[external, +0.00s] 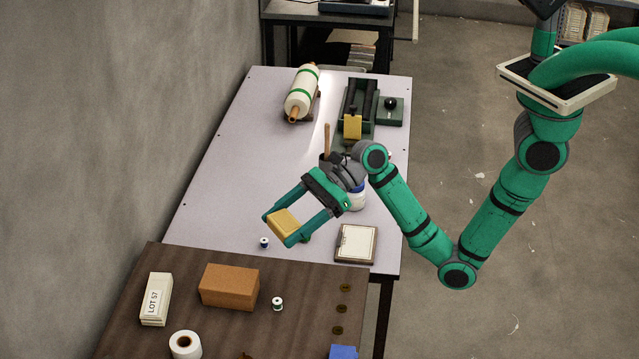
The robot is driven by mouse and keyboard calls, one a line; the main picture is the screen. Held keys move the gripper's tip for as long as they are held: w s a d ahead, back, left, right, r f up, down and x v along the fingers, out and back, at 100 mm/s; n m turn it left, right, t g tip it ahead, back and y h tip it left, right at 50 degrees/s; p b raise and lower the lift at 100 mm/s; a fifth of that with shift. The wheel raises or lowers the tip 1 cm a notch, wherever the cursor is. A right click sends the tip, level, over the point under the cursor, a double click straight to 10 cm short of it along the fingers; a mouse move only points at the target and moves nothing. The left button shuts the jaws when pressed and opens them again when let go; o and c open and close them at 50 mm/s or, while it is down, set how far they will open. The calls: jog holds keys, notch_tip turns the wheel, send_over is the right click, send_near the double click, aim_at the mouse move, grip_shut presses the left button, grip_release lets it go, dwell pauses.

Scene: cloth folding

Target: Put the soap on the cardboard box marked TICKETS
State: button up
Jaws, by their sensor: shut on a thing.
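My gripper (281,226) is shut on a yellow block, which I take to be the soap (284,220). It holds the block in the air, over the near left part of the pale table as seen in the external view. No marking TICKETS can be read in this view. A plain orange-brown box (228,286) lies on the dark wooden table, below and left of my gripper in the picture. I cannot tell whether it is the cardboard box of the task. A whitish box (156,299) marked LOT 57 lies left of it.
The dark table (120,318) also bears a white roll (185,345), a small spool (277,304), several dark discs and a blue object (343,352). The pale table (235,150) has a clipboard (356,243), another spool (264,242), a cream roller (302,92) and green equipment (355,103).

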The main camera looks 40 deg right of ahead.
aim_at(282, 232)
jog(key=shift+s+a+r+n+g, duration=0.15)
jog(key=shift+s+a+r+g, duration=0.1)
jog(key=shift+s+a, duration=0.3)
jog(key=shift+s+a+r+n+g, duration=0.2)
jog(key=shift+s+a, duration=0.25)
jog(key=shift+s, duration=0.2)
jog(key=shift+s+a, duration=0.1)
jog(key=shift+a, duration=0.2)
jog(key=w+a+f, duration=0.2)
jog(key=a, duration=0.1)
jog(key=w+a+f, duration=0.5)
jog(key=a+f, duration=0.1)
jog(key=a, duration=0.1)
jog(key=shift+w+f, duration=0.15)
jog(key=shift+f, duration=0.05)
jog(key=shift+w+a+f, duration=0.3)
jog(key=shift+a+f, duration=0.15)
jog(key=shift+f, duration=0.15)
jog(key=shift+w+a+f, duration=0.1)
jog(key=shift+f, duration=1.55)
jog(key=shift+f, duration=0.15)
jog(key=o, duration=1.1)
jog(key=shift+o, duration=0.2)
